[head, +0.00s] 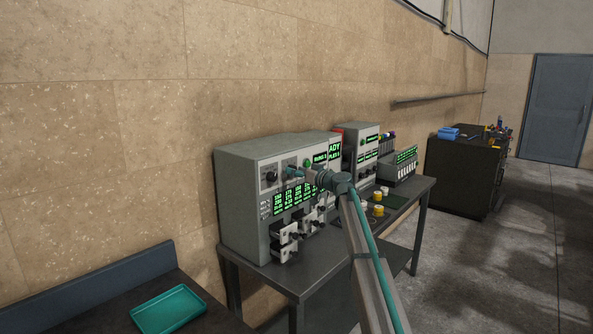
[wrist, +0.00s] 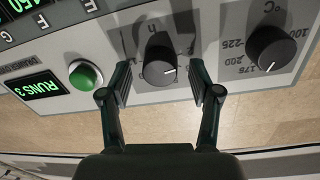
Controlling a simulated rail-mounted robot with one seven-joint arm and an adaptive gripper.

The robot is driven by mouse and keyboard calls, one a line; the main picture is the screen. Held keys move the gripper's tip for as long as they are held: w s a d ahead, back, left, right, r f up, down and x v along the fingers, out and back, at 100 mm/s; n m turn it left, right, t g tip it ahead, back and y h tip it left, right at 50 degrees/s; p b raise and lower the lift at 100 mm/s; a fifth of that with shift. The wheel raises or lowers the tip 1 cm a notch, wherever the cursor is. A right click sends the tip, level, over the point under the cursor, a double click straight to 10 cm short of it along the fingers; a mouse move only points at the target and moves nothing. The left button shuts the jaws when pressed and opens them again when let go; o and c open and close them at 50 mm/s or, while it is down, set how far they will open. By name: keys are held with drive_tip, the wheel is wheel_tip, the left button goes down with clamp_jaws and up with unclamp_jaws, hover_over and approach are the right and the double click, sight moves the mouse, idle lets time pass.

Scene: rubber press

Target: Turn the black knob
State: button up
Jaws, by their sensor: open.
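The black knob is on the grey front panel of the machine (head: 236,190). In the wrist view two black knobs show: one (wrist: 160,68) lies between my fingertips, under an "h" mark, and another (wrist: 271,48) sits to the right on a °C scale. Each has a white pointer line. My gripper (wrist: 162,82) is open, with one finger on each side of the "h" knob. A gap shows between each finger and the knob; I cannot tell how far the tips are from the panel.
A green button (wrist: 84,75) and a "RUNS 3" display (wrist: 41,89) are left of my left finger. The machine stands on a dark table (head: 310,277) against the wall. A teal tray (head: 168,309) lies at the front left. Yellow-topped pots (head: 378,210) stand to the right.

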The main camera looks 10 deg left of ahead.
drive_tip(key=shift+c, duration=0.3)
drive_tip(key=c, duration=1.1)
drive_tip(key=shift+f+b, duration=0.1)
drive_tip(key=shift+b, duration=0.2)
drive_tip(key=shift+w+m+g+b, duration=0.2)
drive_tip(key=shift+m+b, duration=0.7)
drive_tip(key=shift+m, duration=2.9)
drive_tip(key=shift+s+m+g+b, duration=0.1)
drive_tip(key=shift+m+g+b, duration=0.5)
drive_tip(key=shift+m, duration=3.2)
drive_tip(key=shift+t, duration=0.3)
